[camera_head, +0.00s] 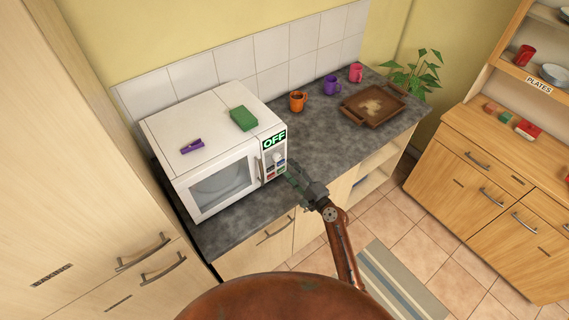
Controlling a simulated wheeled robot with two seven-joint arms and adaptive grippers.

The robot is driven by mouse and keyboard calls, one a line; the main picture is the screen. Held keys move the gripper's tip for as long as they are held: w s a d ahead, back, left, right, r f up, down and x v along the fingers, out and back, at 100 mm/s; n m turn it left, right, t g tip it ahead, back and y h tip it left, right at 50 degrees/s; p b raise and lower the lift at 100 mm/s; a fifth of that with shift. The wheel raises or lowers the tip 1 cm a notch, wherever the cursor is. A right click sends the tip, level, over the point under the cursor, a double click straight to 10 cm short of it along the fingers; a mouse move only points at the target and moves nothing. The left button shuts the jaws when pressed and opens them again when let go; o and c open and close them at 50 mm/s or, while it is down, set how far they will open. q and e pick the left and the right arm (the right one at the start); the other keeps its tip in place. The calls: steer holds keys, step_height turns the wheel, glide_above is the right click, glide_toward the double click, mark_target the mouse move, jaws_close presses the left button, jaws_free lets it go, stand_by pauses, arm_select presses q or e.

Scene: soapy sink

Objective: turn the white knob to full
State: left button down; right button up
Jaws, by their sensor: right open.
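A white microwave (222,158) stands on the dark counter. Its right front panel has a display reading OFF (273,141). The white knob (279,158) is on that panel below the display, with small coloured buttons beneath it. My right gripper (289,174) is open, in front of the panel just below and right of the knob. I cannot tell whether a finger touches the panel or the knob. The knob's pointer is too small to read. My left gripper is not in view.
On the microwave lie a green block (243,119) and a purple item (192,146). Orange (298,101), purple (331,86) and red (356,73) mugs stand behind, beside a brown tray (373,105).

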steer(key=v, duration=0.6)
stand_by(0.4)
